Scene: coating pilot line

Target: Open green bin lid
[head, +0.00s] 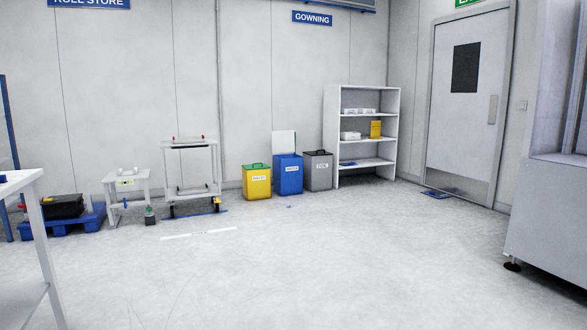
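A yellow bin (256,185) with a white label stands on the floor by the back wall. Its green lid (256,168) lies shut on top and has a handle. No bin with a green body is in view. My gripper is not in view, and the bins are well away across the floor.
Right of the yellow bin stand a blue bin (289,181) with a pale panel upright behind it and a grey bin (318,181) with a dark lid. A shelf unit (364,164) is further right, a cart (189,147) left. The middle floor is clear.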

